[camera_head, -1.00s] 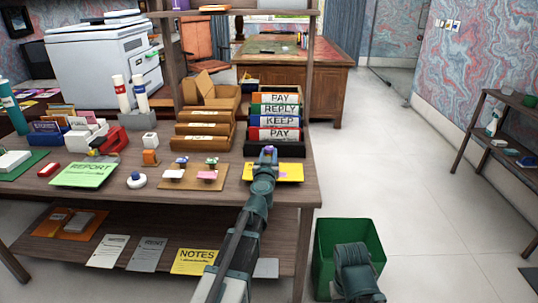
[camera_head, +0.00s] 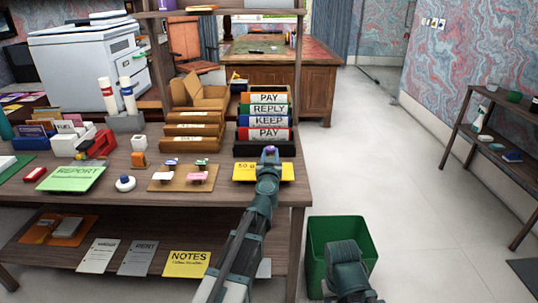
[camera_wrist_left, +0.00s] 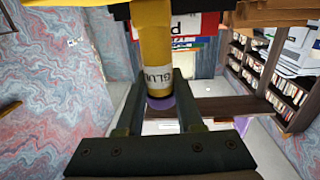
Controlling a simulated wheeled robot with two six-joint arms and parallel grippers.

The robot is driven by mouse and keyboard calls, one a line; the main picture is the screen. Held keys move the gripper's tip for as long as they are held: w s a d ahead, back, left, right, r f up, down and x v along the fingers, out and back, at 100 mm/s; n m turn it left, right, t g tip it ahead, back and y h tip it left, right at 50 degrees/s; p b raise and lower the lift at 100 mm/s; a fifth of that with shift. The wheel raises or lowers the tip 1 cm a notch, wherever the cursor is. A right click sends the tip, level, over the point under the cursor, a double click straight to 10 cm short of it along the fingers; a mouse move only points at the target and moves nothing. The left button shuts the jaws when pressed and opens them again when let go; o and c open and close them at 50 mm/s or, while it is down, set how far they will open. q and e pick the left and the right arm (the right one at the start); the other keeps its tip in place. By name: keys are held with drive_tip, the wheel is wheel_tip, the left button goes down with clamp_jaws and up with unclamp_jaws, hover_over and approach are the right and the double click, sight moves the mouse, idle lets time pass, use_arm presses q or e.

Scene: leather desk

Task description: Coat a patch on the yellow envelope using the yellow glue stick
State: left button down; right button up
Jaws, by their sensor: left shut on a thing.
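The yellow envelope (camera_head: 287,173) lies flat at the front edge of the table, in front of the binder stack. My left gripper (camera_head: 268,163) is over it and hides its middle. In the left wrist view my left gripper (camera_wrist_left: 157,118) is shut on the yellow glue stick (camera_wrist_left: 155,45), which has a white label and a purple end. A small purple end of the glue stick also shows in the head view (camera_head: 270,149). Whether the glue stick touches the envelope cannot be told.
A brown board (camera_head: 158,184) with small stamps lies left of the envelope. The binder stack (camera_head: 249,134) stands close behind it. A green bin (camera_head: 318,232) stands on the floor at the right. A green report folder (camera_head: 60,178) lies further left.

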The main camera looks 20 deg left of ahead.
use_arm(q)
drive_tip(key=shift+a, duration=0.15)
drive_tip(key=shift+s+a+r, duration=0.1)
drive_tip(key=shift+s+a, duration=0.15)
drive_tip(key=shift+a, duration=0.65)
drive_tip(key=shift+s+a, duration=0.25)
drive_tip(key=shift+a, duration=0.65)
wheel_tip(320, 180, up, 6)
drive_tip(key=p, duration=0.6)
wheel_tip(320, 180, up, 3)
drive_tip(key=p, duration=0.3)
